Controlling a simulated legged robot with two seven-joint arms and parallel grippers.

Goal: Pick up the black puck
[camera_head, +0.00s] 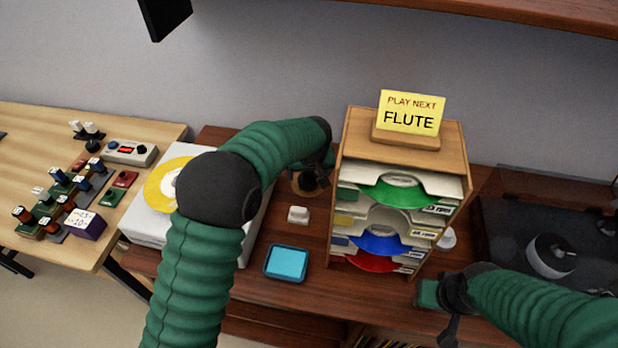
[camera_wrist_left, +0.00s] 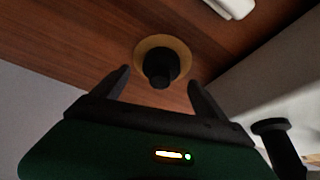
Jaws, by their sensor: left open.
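The black puck (camera_wrist_left: 160,66) stands on a round tan base on the brown wood top. It shows in the left wrist view between and just beyond my fingertips, with no clear contact. In the head view the puck (camera_head: 308,181) is small and partly hidden by my left gripper (camera_head: 322,165), which hangs above and beside it. My left gripper (camera_wrist_left: 160,80) is open, one finger to each side of the puck, and holds nothing. My right gripper (camera_head: 447,312) is at the front right, apart from the puck; its finger gap is not clear.
A wooden record rack (camera_head: 452,163) with colored discs stands close right of the left gripper. A white box (camera_head: 140,222) with a yellow record is left. A white block (camera_head: 298,214) and a blue-topped tray (camera_head: 287,262) lie in front. A dark turntable (camera_head: 505,225) is right.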

